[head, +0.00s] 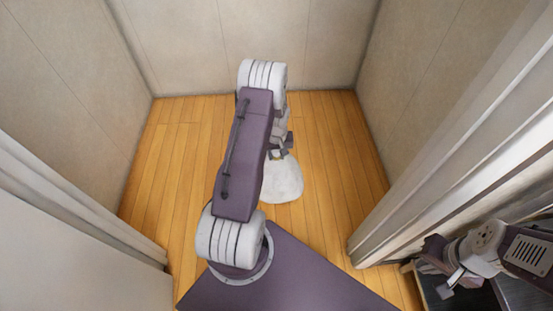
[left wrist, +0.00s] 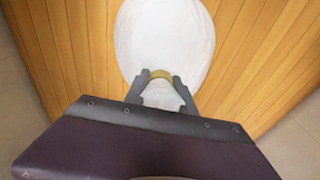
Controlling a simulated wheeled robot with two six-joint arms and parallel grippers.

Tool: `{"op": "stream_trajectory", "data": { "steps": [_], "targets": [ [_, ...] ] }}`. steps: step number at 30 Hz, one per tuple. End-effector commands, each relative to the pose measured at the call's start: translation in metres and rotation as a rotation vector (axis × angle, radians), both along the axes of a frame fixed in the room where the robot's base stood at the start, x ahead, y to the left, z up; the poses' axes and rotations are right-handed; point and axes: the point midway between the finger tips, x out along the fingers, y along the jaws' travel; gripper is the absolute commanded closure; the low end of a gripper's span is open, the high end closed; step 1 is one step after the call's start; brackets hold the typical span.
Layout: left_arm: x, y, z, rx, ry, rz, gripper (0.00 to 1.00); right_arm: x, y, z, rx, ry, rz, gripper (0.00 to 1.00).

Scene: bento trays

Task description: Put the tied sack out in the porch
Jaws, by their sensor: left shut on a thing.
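The white tied sack (head: 283,180) is inside the small wood-floored porch, below the end of my left arm. My left gripper (head: 278,154) is shut on the sack's neck. In the left wrist view the fingers (left wrist: 161,77) close on either side of the yellow tie (left wrist: 160,74), with the full white body of the sack (left wrist: 165,35) beyond them. I cannot tell whether the sack touches the floor. My right gripper (head: 441,274) is at the lower right, away from the sack; whether it is open is unclear.
The porch floor (head: 335,150) is bare around the sack, with plain walls on three sides. White door frames stand at the left (head: 85,215) and right (head: 440,165) of the opening. A dark shelf or cabinet (head: 437,297) is under my right arm.

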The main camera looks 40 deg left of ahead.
Motion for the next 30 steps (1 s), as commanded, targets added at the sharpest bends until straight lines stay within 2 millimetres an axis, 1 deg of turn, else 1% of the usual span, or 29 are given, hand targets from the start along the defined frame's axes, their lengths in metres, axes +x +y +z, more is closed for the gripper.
{"op": "stream_trajectory", "data": {
  "steps": [1, 6, 11, 12, 14, 22, 24, 26, 30],
  "targets": [
    [0.001, 0.000, -0.010, 0.001, -0.003, 0.000, 1.00, 0.000, 0.000, -0.010, 0.000, 0.000, 0.000, 1.00],
    [0.001, 0.000, -0.006, 0.002, -0.004, 0.000, 1.00, 0.000, 0.000, -0.005, 0.000, 0.000, 0.000, 1.00],
    [0.001, 0.000, -0.010, 0.001, -0.003, 0.000, 1.00, 0.000, 0.000, -0.007, 0.000, 0.000, 0.000, 1.00],
    [0.000, 0.000, -0.010, 0.001, -0.002, 0.000, 0.63, 0.000, 0.000, -0.007, 0.000, 0.000, 0.000, 1.00],
    [0.000, 0.000, -0.010, 0.001, -0.002, 0.000, 0.47, 0.000, 0.000, -0.007, 0.000, 0.000, 0.000, 1.00],
    [0.000, 0.000, -0.010, 0.001, -0.002, 0.000, 0.47, 0.000, 0.000, -0.007, 0.000, 0.000, 0.000, 1.00],
    [0.001, 0.000, -0.006, 0.001, -0.002, 0.000, 0.47, 0.000, 0.000, -0.004, 0.000, 0.000, 0.000, 1.00],
    [0.000, 0.000, 0.005, 0.001, -0.002, 0.000, 0.47, 0.000, 0.000, 0.004, 0.000, 0.000, 0.000, 1.00],
    [-0.003, -0.003, 0.043, 0.002, -0.004, 0.000, 0.47, 0.000, 0.000, 0.030, 0.000, 0.000, 0.000, 1.00]
  ]
}}
